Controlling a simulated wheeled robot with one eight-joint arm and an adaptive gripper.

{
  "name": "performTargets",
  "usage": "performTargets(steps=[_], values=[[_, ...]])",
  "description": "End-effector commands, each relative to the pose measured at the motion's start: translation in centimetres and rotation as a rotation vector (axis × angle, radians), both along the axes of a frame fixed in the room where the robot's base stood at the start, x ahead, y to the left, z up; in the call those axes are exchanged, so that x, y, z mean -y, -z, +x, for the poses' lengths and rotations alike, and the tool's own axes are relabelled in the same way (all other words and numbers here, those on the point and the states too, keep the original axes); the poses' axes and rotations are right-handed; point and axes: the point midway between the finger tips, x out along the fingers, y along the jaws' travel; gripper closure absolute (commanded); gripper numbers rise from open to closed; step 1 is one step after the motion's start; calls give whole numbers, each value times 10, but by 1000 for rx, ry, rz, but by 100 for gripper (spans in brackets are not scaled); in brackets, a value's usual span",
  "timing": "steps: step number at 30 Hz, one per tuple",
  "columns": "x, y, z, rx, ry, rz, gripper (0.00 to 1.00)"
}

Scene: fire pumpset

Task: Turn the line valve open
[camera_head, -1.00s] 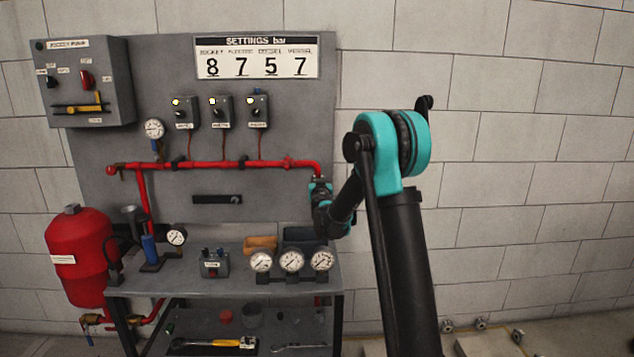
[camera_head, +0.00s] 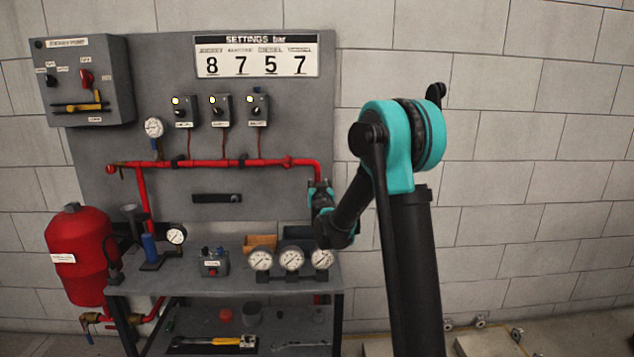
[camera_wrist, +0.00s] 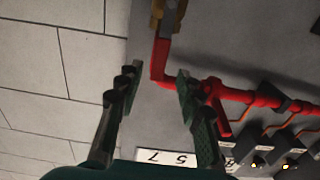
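In the wrist view, which is upside down against the head view, a red pipe (camera_wrist: 158,62) bends at an elbow. It runs to a brass-coloured fitting with a grey part (camera_wrist: 168,18), cut by the top edge; this looks like the line valve, but I cannot be sure. My gripper (camera_wrist: 157,74) is open and empty, with one finger on each side of the elbow's line of sight. I cannot tell whether it touches the pipe. In the head view my gripper (camera_head: 319,186) hides the pipe's right drop and any valve there.
The red pipe (camera_head: 222,163) crosses the grey panel, with three switch boxes (camera_head: 221,110) above. Below is a bench with several gauges (camera_head: 291,260) and bins (camera_head: 260,242). A red tank (camera_head: 78,258) hangs at left. The block wall at right is clear.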

Motion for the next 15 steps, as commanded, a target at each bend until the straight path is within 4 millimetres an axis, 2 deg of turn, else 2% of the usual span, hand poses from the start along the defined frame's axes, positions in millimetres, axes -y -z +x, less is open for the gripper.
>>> performTargets(steps=[1, 6, 10, 15], values=[[0, 0, -12, 0, -1, 0, 63], [0, 0, -42, 0, -1, 0, 63], [-1, 0, -56, 0, -1, 0, 63], [-1, 0, -63, 0, 0, 0, 63]])
